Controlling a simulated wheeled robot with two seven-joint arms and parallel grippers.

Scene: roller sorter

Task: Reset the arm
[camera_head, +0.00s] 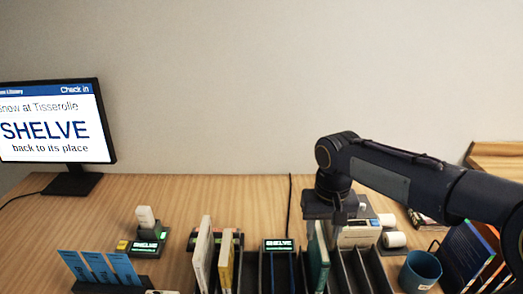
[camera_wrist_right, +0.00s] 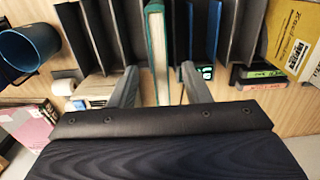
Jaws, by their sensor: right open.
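My right gripper (camera_head: 332,214) is open above the book rack, with its arm coming in from the right. In the right wrist view its two fingers (camera_wrist_right: 158,72) stand apart, one on each side of a teal book (camera_wrist_right: 157,40), with gaps between fingers and book. That teal book (camera_head: 318,258) stands upright in a slot of the dark rack (camera_head: 356,272); I cannot tell how far the fingers reach down beside it. My left gripper is not in view.
White and yellow books (camera_head: 225,262) stand left of the teal one. A blue mug (camera_head: 420,271), a label printer (camera_head: 358,233) and more books (camera_head: 468,255) are at the right. A monitor (camera_head: 56,122) reading "SHELVE" stands at the left. The back of the desk is mostly clear.

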